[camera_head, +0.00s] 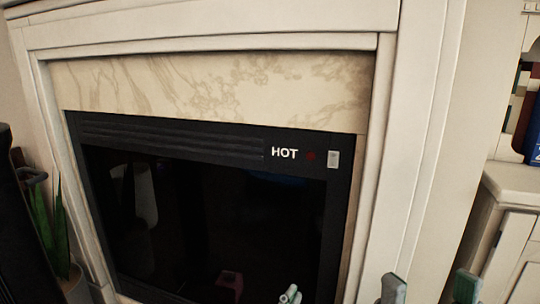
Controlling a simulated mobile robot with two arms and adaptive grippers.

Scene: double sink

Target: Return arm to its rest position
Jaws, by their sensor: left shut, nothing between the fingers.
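My left gripper (290,295) shows only as small pale fingertips at the bottom edge, in front of the dark fireplace glass. The tips are close together, shut and empty. The rest of the gripper and its arm are cut off below the picture. Further right, two separate grey-green upright pieces stick up at the bottom edge. I cannot tell whether they are fingers of my right gripper. The right arm itself does not show.
A dark fireplace insert (200,220) marked HOT fills the middle, inside a white surround (409,150) with a marbled panel (210,90). A potted plant (52,235) stands at the left. A white cabinet (515,220) is at the right.

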